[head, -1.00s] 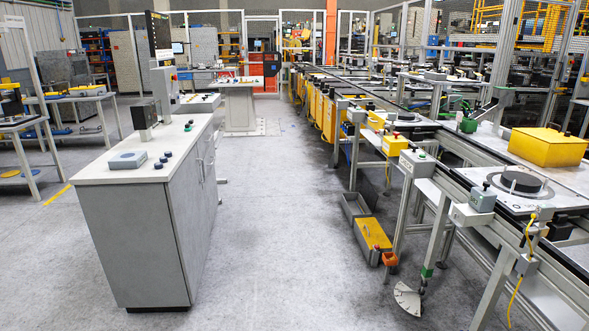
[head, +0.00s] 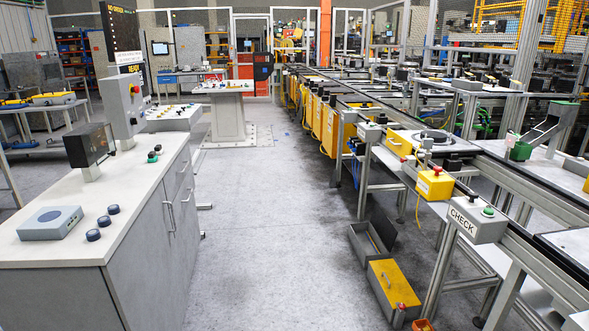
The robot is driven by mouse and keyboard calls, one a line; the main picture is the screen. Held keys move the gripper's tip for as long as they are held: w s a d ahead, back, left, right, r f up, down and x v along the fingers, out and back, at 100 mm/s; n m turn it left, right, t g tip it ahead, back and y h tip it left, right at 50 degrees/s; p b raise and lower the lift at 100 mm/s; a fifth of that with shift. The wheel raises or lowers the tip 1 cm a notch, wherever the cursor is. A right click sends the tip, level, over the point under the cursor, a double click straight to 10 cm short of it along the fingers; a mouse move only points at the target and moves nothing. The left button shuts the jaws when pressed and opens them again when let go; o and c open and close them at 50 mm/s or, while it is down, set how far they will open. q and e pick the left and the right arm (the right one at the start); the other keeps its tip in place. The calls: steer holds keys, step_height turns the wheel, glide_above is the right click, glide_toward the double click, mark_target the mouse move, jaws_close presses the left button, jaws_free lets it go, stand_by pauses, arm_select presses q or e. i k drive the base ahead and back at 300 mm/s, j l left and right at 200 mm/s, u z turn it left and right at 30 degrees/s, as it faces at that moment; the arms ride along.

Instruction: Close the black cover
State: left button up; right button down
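A dark, nearly black lid (head: 383,227) stands raised at the back right of an open grey box (head: 364,244) on the floor, below the right-hand line. It looks like the black cover, though I cannot be certain. The inside of the box shows only in part. A yellow-lidded box (head: 393,282) sits right in front of it, with its lid shut. Neither of my grippers is in view, so nothing shows near the lid.
A grey cabinet (head: 150,240) with a control box and knobs stands at the left. The conveyor line (head: 480,195) with a CHECK button box (head: 476,220) runs along the right. The grey floor aisle (head: 270,220) between them is clear.

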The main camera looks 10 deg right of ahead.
mark_target(382, 225)
steer(key=i+z, duration=0.15)
steer(key=i, duration=0.75)
steer(key=i+j+z, duration=0.15)
steer(key=i, duration=0.7)
